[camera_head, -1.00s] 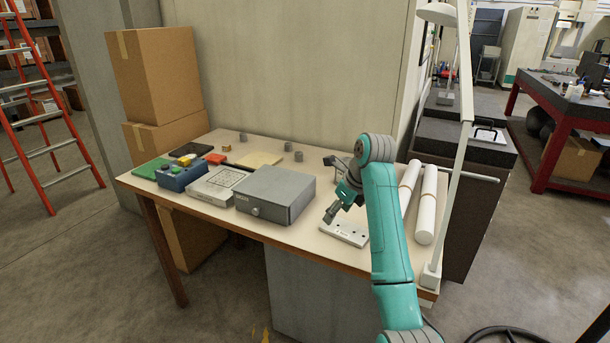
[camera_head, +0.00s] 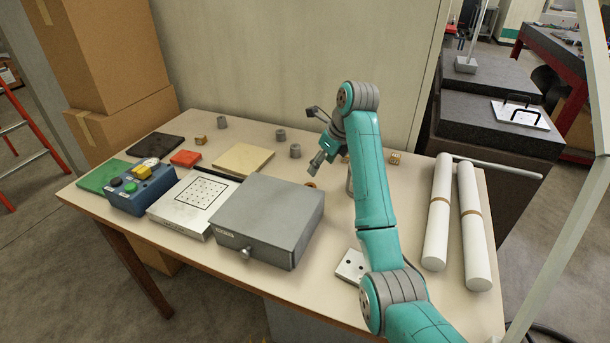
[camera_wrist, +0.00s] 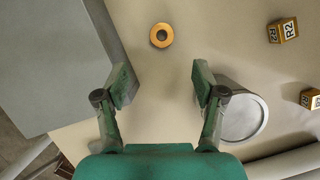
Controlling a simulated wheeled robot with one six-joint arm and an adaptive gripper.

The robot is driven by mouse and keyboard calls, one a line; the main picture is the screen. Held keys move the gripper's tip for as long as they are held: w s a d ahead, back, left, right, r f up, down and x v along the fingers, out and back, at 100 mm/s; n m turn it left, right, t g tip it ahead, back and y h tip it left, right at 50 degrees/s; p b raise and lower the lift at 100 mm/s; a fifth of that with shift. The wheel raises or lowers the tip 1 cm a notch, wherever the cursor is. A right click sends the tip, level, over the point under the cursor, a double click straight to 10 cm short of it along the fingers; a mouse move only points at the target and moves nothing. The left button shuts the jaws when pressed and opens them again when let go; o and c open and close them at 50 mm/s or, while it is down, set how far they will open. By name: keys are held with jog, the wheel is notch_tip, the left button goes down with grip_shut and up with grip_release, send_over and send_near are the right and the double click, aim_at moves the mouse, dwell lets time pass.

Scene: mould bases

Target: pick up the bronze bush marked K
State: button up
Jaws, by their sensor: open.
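A bronze ring-shaped bush (camera_wrist: 161,36) lies on the table, hole upward, at the top middle of the wrist view. No letter can be read on it. In the head view a small part of a bronze ring (camera_head: 311,184) shows just below my gripper (camera_head: 317,164), behind the grey box. My gripper also shows in the wrist view (camera_wrist: 164,84). Its two fingers are apart with nothing between them. The bush appears beyond the fingertips, roughly in line with the gap, and is not touched.
A grey box (camera_wrist: 60,60) is close on the left of the fingers. A grey round piece (camera_wrist: 243,112) stands by the right finger. Cubes marked R2 (camera_wrist: 284,30) lie to the right. White rolls (camera_head: 438,215) and a white holed plate (camera_head: 349,266) are on the table.

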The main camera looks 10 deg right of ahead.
aim_at(311, 184)
jog(key=x, duration=0.5)
jog(key=shift+w, duration=0.2)
jog(key=shift+d+x, duration=0.1)
jog(key=shift+x, duration=1.35)
jog(key=shift+d+x, duration=0.15)
jog(key=shift+x, duration=1.3)
jog(key=shift+s+f, duration=0.1)
jog(key=shift+s, duration=0.1)
grip_shut()
